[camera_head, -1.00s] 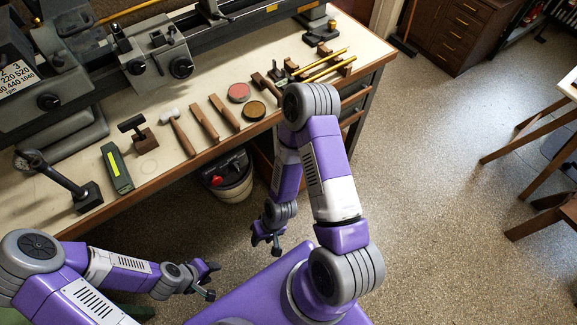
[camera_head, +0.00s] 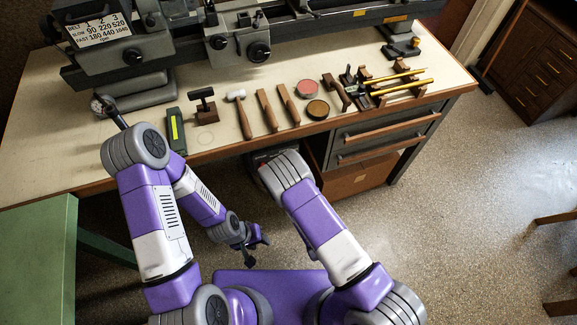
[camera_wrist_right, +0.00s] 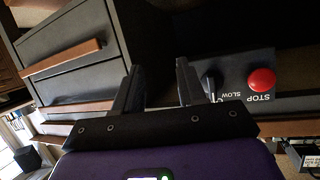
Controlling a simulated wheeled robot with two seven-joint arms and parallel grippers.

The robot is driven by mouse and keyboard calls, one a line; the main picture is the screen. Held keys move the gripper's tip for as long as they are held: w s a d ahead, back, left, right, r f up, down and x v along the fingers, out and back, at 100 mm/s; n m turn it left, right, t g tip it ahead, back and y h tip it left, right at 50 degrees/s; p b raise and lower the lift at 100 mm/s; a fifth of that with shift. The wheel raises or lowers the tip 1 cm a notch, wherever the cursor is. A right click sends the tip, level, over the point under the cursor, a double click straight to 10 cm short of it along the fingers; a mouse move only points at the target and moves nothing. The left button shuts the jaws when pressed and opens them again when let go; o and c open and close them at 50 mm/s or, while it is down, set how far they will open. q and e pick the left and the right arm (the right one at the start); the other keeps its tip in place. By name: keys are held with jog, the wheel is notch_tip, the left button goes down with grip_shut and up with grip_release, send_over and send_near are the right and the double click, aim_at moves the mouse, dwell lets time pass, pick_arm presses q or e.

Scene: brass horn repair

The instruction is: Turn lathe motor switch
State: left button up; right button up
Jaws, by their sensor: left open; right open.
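In the right wrist view, a small dark switch knob (camera_wrist_right: 211,82) sits on a grey panel (camera_wrist_right: 292,103), beside a SLOW label. A red STOP button (camera_wrist_right: 261,81) is to its right. My right gripper (camera_wrist_right: 158,66) is open and empty, with its right finger just left of the knob; I cannot tell if they touch. In the head view the right gripper is hidden behind its own arm near the bench front. My left gripper (camera_head: 250,250) hangs open and empty in front of the bench. The lathe (camera_head: 105,60) stands along the bench's back.
The workbench (camera_head: 60,155) holds a hammer (camera_head: 240,112), wooden-handled tools, two round tins (camera_head: 317,109) and a green box (camera_head: 176,130). Drawers (camera_head: 385,135) are under its right side. A green table (camera_head: 40,250) is at lower left.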

jog(key=a+r+n+t+y, duration=0.3)
jog(key=a+r+y, duration=0.1)
jog(key=a+r, duration=0.15)
jog(key=b+x, duration=0.1)
jog(key=x, duration=0.7)
jog(key=shift+r+n, duration=0.3)
jog(key=shift+r, duration=0.1)
jog(key=shift+w+d, duration=0.1)
jog(key=shift+d, duration=0.05)
grip_shut()
